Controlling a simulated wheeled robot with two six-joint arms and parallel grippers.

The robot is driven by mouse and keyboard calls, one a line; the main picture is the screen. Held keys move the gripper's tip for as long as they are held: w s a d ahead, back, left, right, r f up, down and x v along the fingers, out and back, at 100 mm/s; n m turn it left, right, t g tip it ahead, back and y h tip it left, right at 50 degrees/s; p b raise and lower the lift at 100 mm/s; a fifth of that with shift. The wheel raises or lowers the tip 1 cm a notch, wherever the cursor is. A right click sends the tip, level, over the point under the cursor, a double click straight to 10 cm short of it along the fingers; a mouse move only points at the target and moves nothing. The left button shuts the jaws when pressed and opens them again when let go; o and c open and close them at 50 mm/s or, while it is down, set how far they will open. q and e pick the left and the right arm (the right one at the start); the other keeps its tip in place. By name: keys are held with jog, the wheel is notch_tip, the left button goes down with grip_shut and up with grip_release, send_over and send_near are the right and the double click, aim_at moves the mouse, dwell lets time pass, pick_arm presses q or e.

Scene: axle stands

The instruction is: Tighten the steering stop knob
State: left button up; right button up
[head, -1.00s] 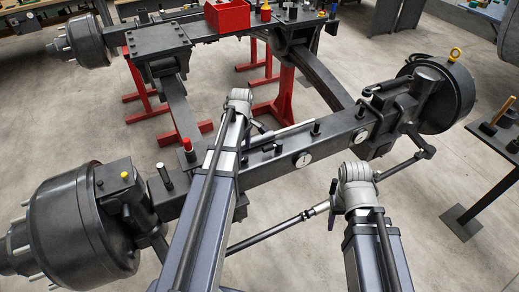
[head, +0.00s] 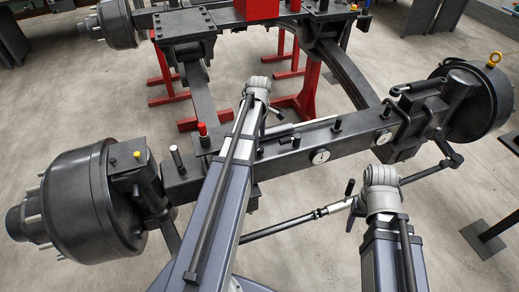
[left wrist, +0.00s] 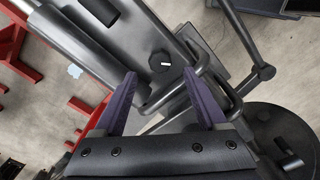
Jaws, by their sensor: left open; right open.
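Several small upright knobs and pins stand on the dark axle beam (head: 285,160): a red-topped one (head: 202,129), a black one (head: 176,157) and a yellow-topped one (head: 137,154) by the left drum. I cannot tell which is the steering stop knob. In the left wrist view, a round black knob with a white mark (left wrist: 161,62) sits on a dark metal part, beyond my left fingertips. My left gripper (left wrist: 160,85) is open and empty, its purple fingers apart. In the head view it is mostly hidden by its wrist. My right gripper (head: 352,195) shows only partly beside its wrist.
A brake drum (head: 85,200) sits at the left axle end, another (head: 480,100) at the right. White-faced gauges (head: 320,156) are on the beam. A thin rod (head: 290,222) runs in front. Red stands (head: 300,92) and a red box (head: 257,8) are behind.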

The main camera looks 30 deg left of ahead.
aim_at(260, 151)
pick_arm(q)
notch_tip(260, 151, down, 5)
jog(key=b, duration=0.4)
jog(key=shift+c, duration=0.3)
grip_shut()
